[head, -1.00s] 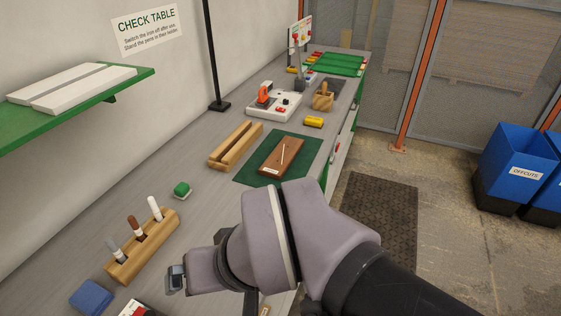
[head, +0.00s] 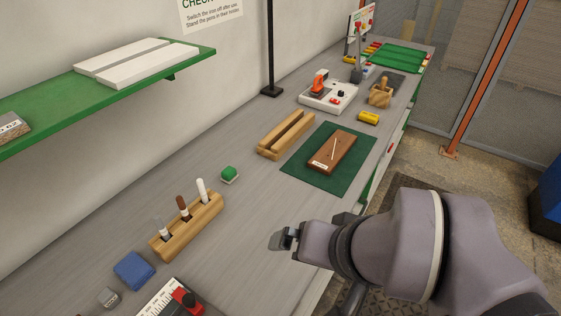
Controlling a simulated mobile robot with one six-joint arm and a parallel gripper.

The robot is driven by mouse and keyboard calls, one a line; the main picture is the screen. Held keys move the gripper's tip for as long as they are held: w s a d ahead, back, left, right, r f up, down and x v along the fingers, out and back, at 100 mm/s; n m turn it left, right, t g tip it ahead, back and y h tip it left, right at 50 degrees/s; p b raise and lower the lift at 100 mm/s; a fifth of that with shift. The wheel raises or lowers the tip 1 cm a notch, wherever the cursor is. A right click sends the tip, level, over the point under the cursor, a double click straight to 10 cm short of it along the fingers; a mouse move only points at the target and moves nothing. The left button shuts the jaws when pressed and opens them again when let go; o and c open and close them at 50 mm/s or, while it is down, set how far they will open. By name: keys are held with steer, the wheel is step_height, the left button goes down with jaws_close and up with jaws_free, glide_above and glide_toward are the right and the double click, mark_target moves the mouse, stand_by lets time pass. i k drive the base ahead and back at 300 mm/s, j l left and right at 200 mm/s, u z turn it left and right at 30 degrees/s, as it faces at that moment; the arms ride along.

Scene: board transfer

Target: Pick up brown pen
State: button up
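The brown pen (head: 183,206) stands upright in the middle slot of a wooden pen holder (head: 190,232) on the grey bench. A grey pen (head: 163,229) stands on its left and a white pen (head: 202,189) on its right in the same holder. My gripper (head: 280,240) is over the bench to the right of the holder, clear of all the pens. Its fingers are seen small and from the side, so I cannot tell whether they are apart. Nothing shows held in it.
A slotted wooden block (head: 286,136) and a brown board (head: 332,151) on a green mat (head: 304,172) are farther along. A green shelf (head: 100,101) overhangs the left.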

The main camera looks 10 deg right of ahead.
mark_target(180, 199)
steer(key=j+u, duration=0.1)
steer(key=u, duration=0.3)
steer(key=k+j+u, duration=0.1)
steer(key=u, duration=0.3)
steer(key=j+u, duration=0.1)
steer(key=u, duration=0.3)
